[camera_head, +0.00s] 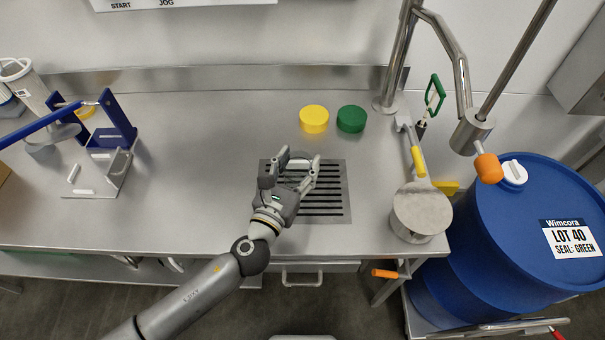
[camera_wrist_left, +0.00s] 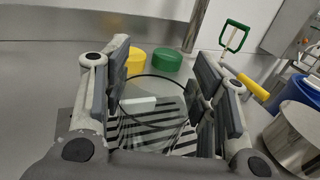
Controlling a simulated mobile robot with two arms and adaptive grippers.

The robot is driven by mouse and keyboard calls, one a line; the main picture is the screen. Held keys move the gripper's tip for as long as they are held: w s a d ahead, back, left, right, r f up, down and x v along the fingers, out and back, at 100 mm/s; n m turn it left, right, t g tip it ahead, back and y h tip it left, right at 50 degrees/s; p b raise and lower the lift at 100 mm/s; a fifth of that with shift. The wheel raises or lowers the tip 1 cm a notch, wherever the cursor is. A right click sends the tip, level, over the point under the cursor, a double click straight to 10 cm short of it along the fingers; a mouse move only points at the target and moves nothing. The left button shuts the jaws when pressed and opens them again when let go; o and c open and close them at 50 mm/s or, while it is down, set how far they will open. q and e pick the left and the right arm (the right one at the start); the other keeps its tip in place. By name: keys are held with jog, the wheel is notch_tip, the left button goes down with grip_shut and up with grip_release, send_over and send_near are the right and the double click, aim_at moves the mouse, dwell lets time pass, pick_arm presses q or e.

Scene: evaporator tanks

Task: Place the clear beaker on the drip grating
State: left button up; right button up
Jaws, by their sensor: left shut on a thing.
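My left gripper (camera_head: 297,166) reaches over the drip grating (camera_head: 327,200) from the front. It is shut on the clear beaker (camera_head: 299,161), which is mostly hidden by the fingers in the head view. In the left wrist view, the beaker (camera_wrist_left: 150,132) stands between the two finger pads (camera_wrist_left: 158,92), its round dark rim facing up and the dark slots showing through it. A small white patch shows on or through the glass. The beaker is over the back part of the grating; I cannot tell whether its base touches. My right gripper is out of view.
A yellow lid (camera_head: 314,119) and a green lid (camera_head: 351,119) lie behind the grating. A metal pan (camera_head: 420,211) is at the right edge, beside a blue drum (camera_head: 530,245). A blue press-like stand (camera_head: 118,120) is at left. The counter between stand and grating is clear.

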aim_at(302, 162)
pick_arm(q)
jog(key=shift+w+d+f+b, duration=0.2)
jog(key=shift+w+f, duration=0.25)
jog(key=shift+f, duration=0.15)
jog(key=shift+w+d+f+b, duration=0.15)
jog(key=shift+w+f+b, duration=0.05)
jog(key=shift+w+f, duration=0.3)
jog(key=shift+w+d+f+b, duration=0.15)
jog(key=shift+f+b, duration=0.35)
jog(key=shift+f, duration=0.5)
jog(key=shift+w+f+b, duration=0.1)
jog(key=shift+f+b, duration=0.35)
jog(key=shift+f, duration=0.5)
jog(key=shift+c, duration=0.2)
jog(key=shift+f, duration=0.1)
jog(key=o, duration=1)
jog(key=shift+o, duration=0.2)
jog(key=v, duration=0.7)
jog(key=shift+s+b, duration=0.25)
jog(key=shift+b, duration=0.1)
